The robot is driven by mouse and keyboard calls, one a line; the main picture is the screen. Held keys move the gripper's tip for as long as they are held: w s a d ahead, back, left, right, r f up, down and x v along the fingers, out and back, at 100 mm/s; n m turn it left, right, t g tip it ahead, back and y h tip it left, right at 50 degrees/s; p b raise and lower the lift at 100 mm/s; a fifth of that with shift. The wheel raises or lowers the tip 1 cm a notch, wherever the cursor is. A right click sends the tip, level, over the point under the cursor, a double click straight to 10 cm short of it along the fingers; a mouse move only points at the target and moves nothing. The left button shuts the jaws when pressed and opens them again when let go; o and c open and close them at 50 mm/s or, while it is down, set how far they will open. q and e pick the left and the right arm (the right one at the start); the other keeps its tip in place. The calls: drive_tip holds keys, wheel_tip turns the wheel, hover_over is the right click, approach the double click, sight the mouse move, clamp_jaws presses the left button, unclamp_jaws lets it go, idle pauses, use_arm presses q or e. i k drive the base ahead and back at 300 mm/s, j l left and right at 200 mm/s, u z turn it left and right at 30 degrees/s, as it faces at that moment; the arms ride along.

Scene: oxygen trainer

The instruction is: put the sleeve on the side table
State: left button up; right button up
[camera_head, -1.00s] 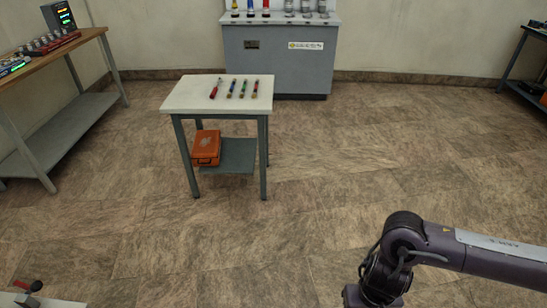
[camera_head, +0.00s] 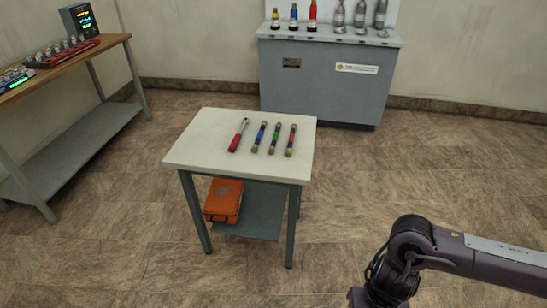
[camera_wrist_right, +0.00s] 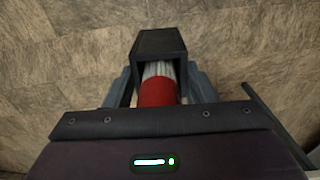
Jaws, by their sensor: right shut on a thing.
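In the right wrist view my right gripper (camera_wrist_right: 160,88) is shut on what I take to be the sleeve (camera_wrist_right: 158,93), a piece with a red band, a silver ribbed part and a dark boxy far end. The sleeve points away from the wrist, above the floor. In the head view my right arm shows at the lower right, with its gripper out of frame. The side table (camera_head: 190,151) stands ahead, left of that arm, clearly apart from it. My left gripper is not in view.
A red-handled tool (camera_head: 238,136) and three banded cylinders (camera_head: 274,138) lie on the tabletop, with bare room left and front. An orange box (camera_head: 223,200) sits on its lower shelf. A grey cabinet (camera_head: 325,85) stands behind; a wooden bench (camera_head: 95,58) stands left.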

sight(210, 132)
drive_tip(key=i+j+u, duration=0.25)
drive_tip(key=i+j, duration=0.95)
